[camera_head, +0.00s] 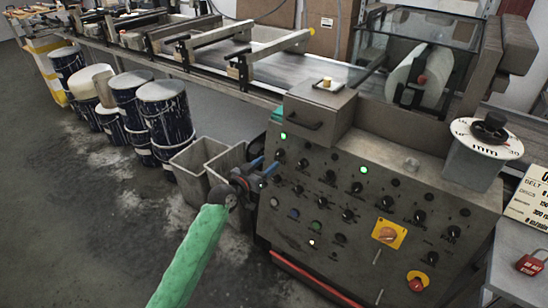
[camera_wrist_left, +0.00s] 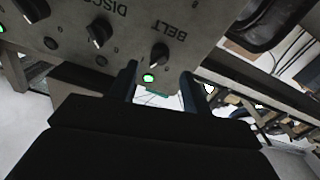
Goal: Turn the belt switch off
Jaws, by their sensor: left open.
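The belt switch (camera_wrist_left: 160,55) is a black rotary knob beside the upside-down word BELT in the left wrist view. A lit green lamp (camera_wrist_left: 148,78) is close to it. In the head view the switch (camera_head: 279,155) sits at the upper left of the grey control panel (camera_head: 330,262), below a lit green lamp (camera_head: 283,135). My left gripper (camera_head: 264,170) is open and empty at the panel's left edge, near the switch. In the left wrist view its two fingers stand apart, with the knob beyond them. I cannot tell whether they touch anything. My right gripper is not in view.
Several other knobs and lamps cover the panel, with an orange switch on a yellow plate (camera_head: 389,233). Grey bins (camera_head: 190,172) stand left of the panel and paint drums (camera_head: 164,112) beyond them. A dial (camera_head: 487,138) stands at right. The conveyor (camera_head: 215,62) runs behind.

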